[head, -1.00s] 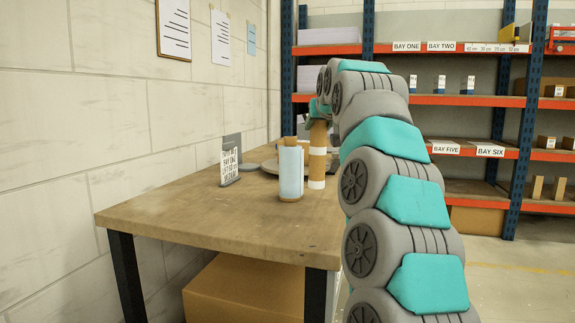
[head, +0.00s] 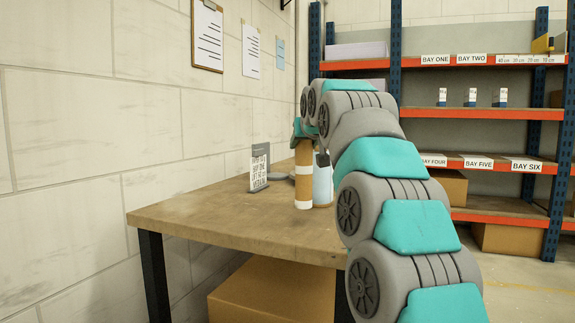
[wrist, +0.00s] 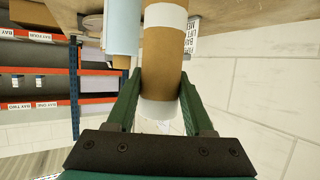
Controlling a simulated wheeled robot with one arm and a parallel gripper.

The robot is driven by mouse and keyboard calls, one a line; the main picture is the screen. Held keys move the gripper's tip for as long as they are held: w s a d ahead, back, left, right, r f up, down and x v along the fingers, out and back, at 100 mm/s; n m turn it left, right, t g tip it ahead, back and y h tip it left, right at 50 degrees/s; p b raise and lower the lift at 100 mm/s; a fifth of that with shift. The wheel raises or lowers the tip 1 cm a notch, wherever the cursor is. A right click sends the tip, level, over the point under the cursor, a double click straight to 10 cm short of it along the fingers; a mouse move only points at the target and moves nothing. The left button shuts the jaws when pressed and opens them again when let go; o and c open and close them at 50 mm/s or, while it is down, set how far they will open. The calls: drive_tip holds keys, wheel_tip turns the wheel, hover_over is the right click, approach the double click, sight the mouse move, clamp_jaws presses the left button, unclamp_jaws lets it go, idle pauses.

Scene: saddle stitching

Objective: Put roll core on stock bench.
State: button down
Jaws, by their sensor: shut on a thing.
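The roll core (head: 303,178) is a brown upright cylinder with white bands. My gripper (head: 303,135) is shut on its upper part. The wrist view also shows my gripper (wrist: 161,78), with green fingers on both sides of the core (wrist: 163,50). The core's lower end shows against the wooden bench (head: 225,215); I cannot tell whether it touches the top. A light blue roll (head: 323,185) stands just right of and behind the core, partly hidden by it and my arm.
A small sign (head: 259,168) stands on the bench near the wall, with a grey disc partly visible behind. The bench's front and left top is clear. A cardboard box (head: 270,290) sits underneath. Shelving (head: 480,112) with labelled bays stands behind.

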drive_tip(key=s+a+f, duration=0.1)
drive_tip(key=a+f, duration=0.3)
drive_tip(key=shift+s+a+b, duration=0.2)
drive_tip(key=shift+a+b, duration=0.05)
drive_tip(key=shift+b, duration=0.15)
idle(0.4)
drive_tip(key=shift+f, duration=0.2)
drive_tip(key=shift+c, duration=1.4)
unclamp_jaws()
drive_tip(key=shift+r, duration=0.15)
drive_tip(key=v, duration=1.2)
